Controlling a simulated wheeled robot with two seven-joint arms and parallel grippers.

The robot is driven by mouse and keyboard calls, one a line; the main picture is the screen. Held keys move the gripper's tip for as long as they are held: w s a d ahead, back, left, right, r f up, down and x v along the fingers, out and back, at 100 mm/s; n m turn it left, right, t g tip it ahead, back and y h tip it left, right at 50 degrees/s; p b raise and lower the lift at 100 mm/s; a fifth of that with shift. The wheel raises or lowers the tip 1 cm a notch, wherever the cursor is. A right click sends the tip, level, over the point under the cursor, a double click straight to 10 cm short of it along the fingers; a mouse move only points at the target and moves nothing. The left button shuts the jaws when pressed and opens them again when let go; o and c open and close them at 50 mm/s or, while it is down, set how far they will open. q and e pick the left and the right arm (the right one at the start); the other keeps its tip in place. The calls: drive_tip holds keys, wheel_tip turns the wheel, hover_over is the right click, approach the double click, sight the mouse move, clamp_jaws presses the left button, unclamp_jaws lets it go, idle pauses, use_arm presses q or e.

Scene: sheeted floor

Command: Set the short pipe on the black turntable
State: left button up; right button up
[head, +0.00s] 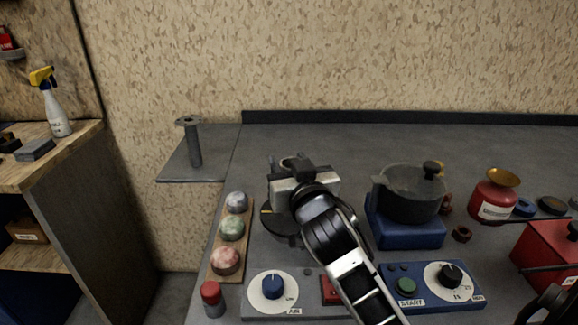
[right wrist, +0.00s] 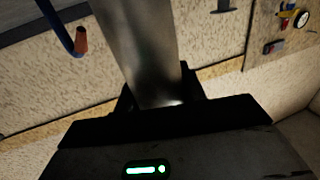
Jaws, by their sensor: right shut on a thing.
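My right gripper (head: 291,165) is shut on the short pipe, a smooth grey metal cylinder (right wrist: 140,45) that fills the space between its fingers in the right wrist view. In the head view the gripper and wrist hide most of the pipe. The black turntable (head: 270,224), a dark disc with a yellow mark, is behind and below the gripper, partly covered by it and my arm. I cannot tell whether the pipe touches the turntable.
A pot (head: 410,194) on a blue block (head: 405,232) stands close right of my arm. A wooden strip with coloured balls (head: 232,229) lies left of the turntable. Control panels (head: 432,287) line the front. A flanged post (head: 194,145) stands on the left shelf. The back bench is clear.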

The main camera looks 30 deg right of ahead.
drive_tip(key=o, duration=1.2)
drive_tip(key=shift+f, duration=0.15)
drive_tip(key=shift+c, duration=0.2)
drive_tip(key=shift+r, duration=0.25)
use_arm(q)
drive_tip(key=p, duration=0.3)
drive_tip(key=shift+s+a+r, duration=0.25)
drive_tip(key=shift+a, duration=0.05)
use_arm(e)
drive_tip(key=v, duration=1.2)
use_arm(q)
drive_tip(key=shift+w+r, duration=0.1)
use_arm(e)
drive_tip(key=shift+f, duration=0.1)
